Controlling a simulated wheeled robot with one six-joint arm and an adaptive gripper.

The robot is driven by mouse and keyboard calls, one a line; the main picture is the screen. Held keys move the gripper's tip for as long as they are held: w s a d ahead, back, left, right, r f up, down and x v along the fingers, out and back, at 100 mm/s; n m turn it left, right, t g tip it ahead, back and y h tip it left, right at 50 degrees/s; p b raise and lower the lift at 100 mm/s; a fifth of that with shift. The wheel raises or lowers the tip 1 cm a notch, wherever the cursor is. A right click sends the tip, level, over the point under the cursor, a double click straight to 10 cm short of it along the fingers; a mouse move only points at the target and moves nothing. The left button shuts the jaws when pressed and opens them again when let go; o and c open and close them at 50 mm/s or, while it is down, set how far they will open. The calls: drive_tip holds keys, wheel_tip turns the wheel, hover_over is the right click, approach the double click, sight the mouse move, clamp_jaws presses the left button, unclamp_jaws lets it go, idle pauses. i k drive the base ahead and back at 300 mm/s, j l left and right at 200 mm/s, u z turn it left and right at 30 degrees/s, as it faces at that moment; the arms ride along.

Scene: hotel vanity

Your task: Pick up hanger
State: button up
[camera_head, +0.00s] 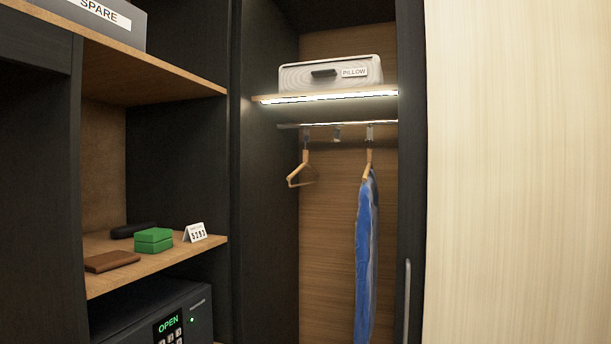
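A bare wooden hanger (291,181) hangs at the left of the rail (350,125) in the open wardrobe, under the lit shelf. A second wooden hanger (368,160) hangs further right on the same rail and carries a long blue garment (366,260). Only the top part of that hanger shows above the cloth. My gripper is not in the head view.
A white box labelled PILLOW (330,73) sits on the wardrobe shelf (330,97). A dark upright panel (265,200) stands left of the hangers. Left shelves hold a green box (153,240), a brown wallet (111,261) and a number card (195,232), above a safe (190,300).

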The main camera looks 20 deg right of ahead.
sight(304, 153)
drive_tip(key=i+z, duration=0.25)
drive_tip(key=i, duration=0.3)
drive_tip(key=i+z, duration=0.25)
drive_tip(key=i, duration=0.25)
